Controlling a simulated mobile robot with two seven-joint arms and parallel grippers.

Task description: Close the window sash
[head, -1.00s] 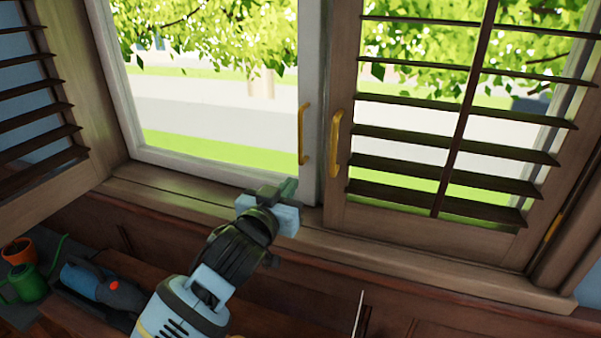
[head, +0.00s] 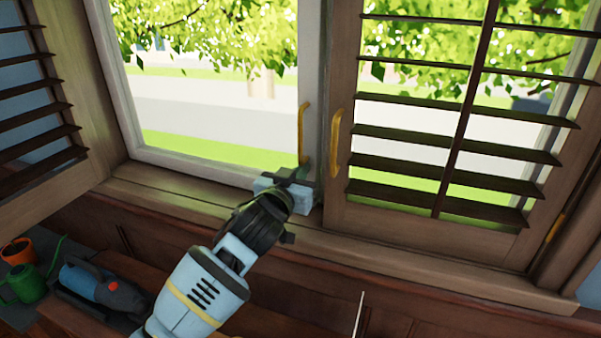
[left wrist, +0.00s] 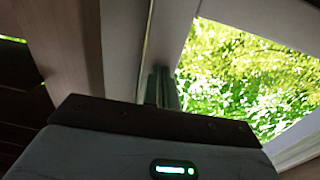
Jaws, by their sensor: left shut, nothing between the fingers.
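The white-framed window sash (head: 311,85) stands at the centre left of the head view, with a yellow handle (head: 303,135) on its right stile. Its frame also shows in the left wrist view (left wrist: 175,40). My left gripper (head: 300,173) is shut and empty, at the lower right corner of the sash, just below the handle. It overlaps the stile in the picture; I cannot tell whether it touches. In the left wrist view the fingers (left wrist: 161,88) point up close to the frame. My right gripper is not in view.
A louvred wooden shutter (head: 337,205) with its own yellow handle (head: 336,143) covers the right side. Another shutter (head: 75,110) stands swung aside at left. A wooden sill (head: 170,196) runs below. A blue tool (head: 95,285), a green can (head: 28,284) and an orange pot (head: 17,250) sit lower left.

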